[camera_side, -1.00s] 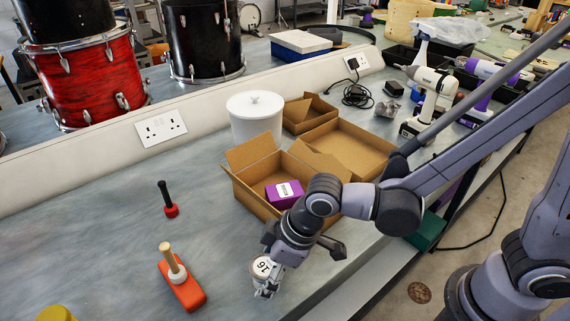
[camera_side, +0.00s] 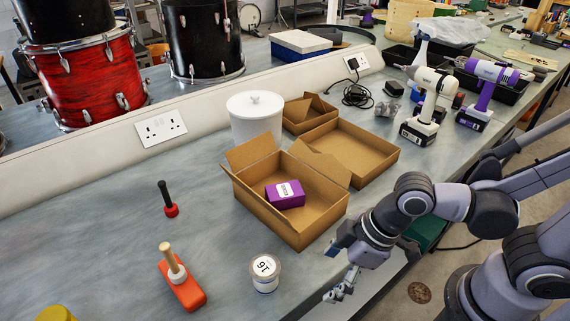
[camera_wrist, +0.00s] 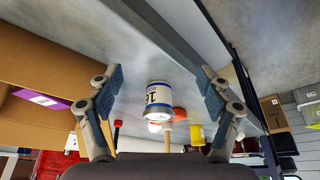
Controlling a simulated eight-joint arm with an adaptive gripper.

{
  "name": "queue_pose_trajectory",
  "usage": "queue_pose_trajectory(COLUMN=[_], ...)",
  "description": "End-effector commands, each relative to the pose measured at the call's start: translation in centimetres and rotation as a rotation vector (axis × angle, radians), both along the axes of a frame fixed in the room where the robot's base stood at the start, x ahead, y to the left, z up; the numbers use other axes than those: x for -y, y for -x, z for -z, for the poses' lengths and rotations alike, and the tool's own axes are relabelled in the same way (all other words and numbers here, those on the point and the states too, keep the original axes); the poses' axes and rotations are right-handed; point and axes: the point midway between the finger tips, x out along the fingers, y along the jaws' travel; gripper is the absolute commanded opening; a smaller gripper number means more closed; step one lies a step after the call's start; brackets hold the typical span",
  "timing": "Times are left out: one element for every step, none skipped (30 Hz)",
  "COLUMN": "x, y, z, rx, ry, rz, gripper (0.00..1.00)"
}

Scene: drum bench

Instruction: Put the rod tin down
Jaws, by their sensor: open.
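The rod tin (camera_side: 265,274) is a small white can with a "16" on its light lid. It stands upright on the grey bench, apart from anything else. In the wrist view the tin (camera_wrist: 158,97) shows beyond and between my fingers, with a dark band and lettering on its side. My gripper (camera_side: 338,271) is open and empty, to the right of the tin at the bench's front edge. In the wrist view its fingers (camera_wrist: 158,84) are spread wide and do not touch the tin.
An open cardboard box (camera_side: 250,197) with a purple packet (camera_side: 285,194) inside lies behind the tin. A black-and-red peg (camera_side: 167,199) stands farther back. Bench between them is clear.

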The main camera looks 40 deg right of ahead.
Motion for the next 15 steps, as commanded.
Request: queue_pose_trajectory(x=[0.2,0.3,0.5,0.7,1.1,1.8,2.4,3.2,4.5,5.5,6.6,8.1,9.2,10.4,11.8], y=[0.1,0.1,0.0,-0.2,-0.5,-1.1,-1.7,-2.3,-3.2,-3.8,-4.4,-5.1,-5.6,-5.9,-6.3], z=[0.0,0.0,-0.1,-0.3,-0.5,-0.9,-1.3,-1.8,-2.5,-3.1,-3.7,-4.5,-5.1,-5.7,-6.5], rx=[0.000,0.000,0.003,0.006,0.010,0.018,0.026,0.036,0.050,0.062,0.075,0.092,0.106,0.119,0.136], ry=[0.000,-0.001,-0.001,-0.003,-0.006,-0.011,-0.016,-0.020,-0.028,-0.034,-0.041,-0.049,-0.053,-0.059,-0.064], rz=[0.001,0.004,0.013,0.027,0.046,0.082,0.118,0.157,0.218,0.267,0.317,0.384,0.431,0.478,0.537], gripper=[0.79,0.79,0.79,0.79,0.79,0.79,0.79,0.79,0.79,0.79,0.79,0.79,0.79,0.79,0.79])
